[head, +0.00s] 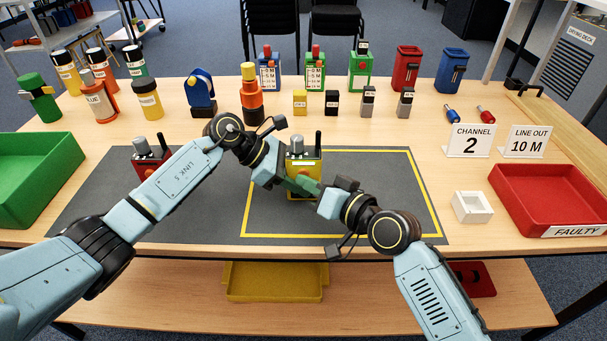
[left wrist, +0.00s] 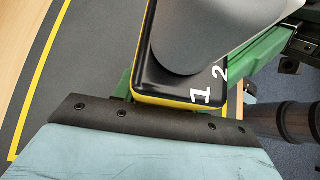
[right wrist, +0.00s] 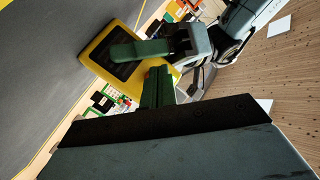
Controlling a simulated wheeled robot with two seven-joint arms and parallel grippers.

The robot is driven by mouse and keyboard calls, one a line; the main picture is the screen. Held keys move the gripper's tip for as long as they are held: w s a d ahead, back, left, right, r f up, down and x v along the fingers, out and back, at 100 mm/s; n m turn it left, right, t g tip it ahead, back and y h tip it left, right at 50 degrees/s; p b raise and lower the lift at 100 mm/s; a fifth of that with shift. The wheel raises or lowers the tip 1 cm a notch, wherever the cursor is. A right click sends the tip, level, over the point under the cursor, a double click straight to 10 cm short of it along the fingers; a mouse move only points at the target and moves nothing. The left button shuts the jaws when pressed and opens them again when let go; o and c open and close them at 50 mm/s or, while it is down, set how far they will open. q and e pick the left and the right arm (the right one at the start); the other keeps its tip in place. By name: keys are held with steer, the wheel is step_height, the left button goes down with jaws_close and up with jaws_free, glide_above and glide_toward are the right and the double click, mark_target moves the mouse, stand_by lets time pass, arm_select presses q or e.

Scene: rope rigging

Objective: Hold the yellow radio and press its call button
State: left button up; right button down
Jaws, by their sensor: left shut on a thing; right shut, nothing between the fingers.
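The yellow radio (head: 304,163), with a grey knob and a black antenna on top, stands in the yellow-outlined area of the grey mat (head: 200,205). My left gripper (head: 286,180) is shut on it. In the left wrist view the radio's black top (left wrist: 185,85) has a grey knob and the numbers 1 and 2, with green fingers at its sides. My right gripper (head: 309,187) is shut and empty, close to the radio's front. In the right wrist view its fingers (right wrist: 158,86) are together beside the radio (right wrist: 95,55); a left finger crosses the dark front panel. I cannot make out the call button.
A red radio (head: 150,160) stands on the mat at left, behind my left arm. A green bin (head: 35,180) is at far left, a red FAULTY tray (head: 560,205) at right. Cards read CHANNEL 2 (head: 470,140) and LINE OUT 10 M (head: 525,141). A small white box (head: 472,207) stands nearby.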

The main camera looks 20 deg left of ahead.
stand_by(0.4)
steer(key=shift+s+d, duration=0.25)
steer(key=shift+s, duration=0.5)
steer(key=shift+s+d, duration=0.25)
steer(key=shift+s, duration=0.55)
steer(key=shift+s+d, duration=0.2)
steer(key=shift+s, duration=0.6)
steer(key=shift+s+d, duration=0.25)
steer(key=shift+s, duration=0.55)
arm_select(q)
steer(key=o, duration=1.2)
